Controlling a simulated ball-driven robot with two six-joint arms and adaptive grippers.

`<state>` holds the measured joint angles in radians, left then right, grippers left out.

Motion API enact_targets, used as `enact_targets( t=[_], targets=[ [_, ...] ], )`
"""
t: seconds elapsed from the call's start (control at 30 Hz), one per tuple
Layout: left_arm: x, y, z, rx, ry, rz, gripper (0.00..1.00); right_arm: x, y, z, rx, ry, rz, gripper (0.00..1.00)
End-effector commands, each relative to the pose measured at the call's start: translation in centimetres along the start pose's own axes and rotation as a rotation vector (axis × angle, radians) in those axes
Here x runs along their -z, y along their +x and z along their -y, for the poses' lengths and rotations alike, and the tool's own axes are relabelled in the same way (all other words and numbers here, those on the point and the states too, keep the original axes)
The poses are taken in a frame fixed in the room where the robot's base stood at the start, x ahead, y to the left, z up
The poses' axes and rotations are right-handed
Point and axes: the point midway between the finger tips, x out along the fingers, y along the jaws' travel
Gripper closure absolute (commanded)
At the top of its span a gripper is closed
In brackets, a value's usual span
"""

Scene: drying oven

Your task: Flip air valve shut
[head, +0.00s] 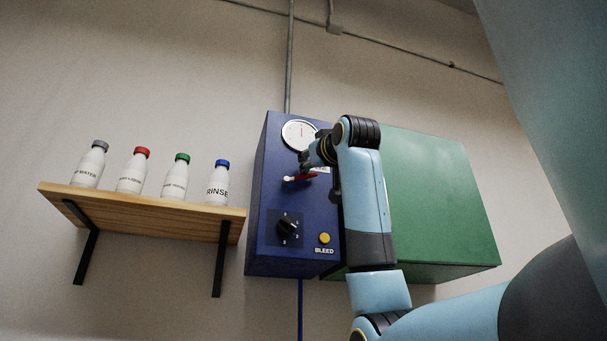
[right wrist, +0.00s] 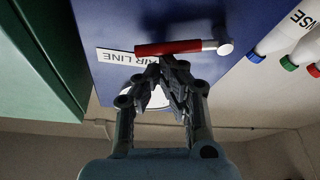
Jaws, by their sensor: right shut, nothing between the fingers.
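The air valve has a red lever handle (head: 300,177) on the front of the blue panel box (head: 275,215), below the round gauge (head: 299,134). The handle lies nearly level, with a pale metal end at its left. In the right wrist view, which is upside down, the red handle (right wrist: 170,47) crosses near the "AIR LINE" label (right wrist: 118,57). My right gripper (head: 307,163) is shut and empty, its fingertips (right wrist: 165,62) close against the handle's edge; I cannot tell if they touch. My left gripper is not in view.
A black rotary knob (head: 288,226) and a yellow BLEED button (head: 324,238) sit lower on the panel. A green cabinet (head: 435,200) adjoins at right. A wooden shelf (head: 140,209) with several capped bottles is at left.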

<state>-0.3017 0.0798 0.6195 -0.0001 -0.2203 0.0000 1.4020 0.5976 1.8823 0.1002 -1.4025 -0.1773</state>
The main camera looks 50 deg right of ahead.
Motion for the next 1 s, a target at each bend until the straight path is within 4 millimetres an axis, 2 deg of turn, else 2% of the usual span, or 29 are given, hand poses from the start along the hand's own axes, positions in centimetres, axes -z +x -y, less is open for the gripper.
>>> enact_targets(
  t=[0.03, 0.3, 1.0],
  targets=[
    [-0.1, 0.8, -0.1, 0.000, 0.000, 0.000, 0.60, -0.6, -0.2, 0.1, -0.012, 0.037, 0.001, 1.00],
    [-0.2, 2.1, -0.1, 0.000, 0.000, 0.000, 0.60, -1.5, -0.5, -0.4, -0.068, 0.192, 0.001, 1.00],
    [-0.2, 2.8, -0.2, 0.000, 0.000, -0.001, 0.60, -1.9, -0.7, -0.5, -0.065, 0.185, 0.002, 1.00]
  ],
)
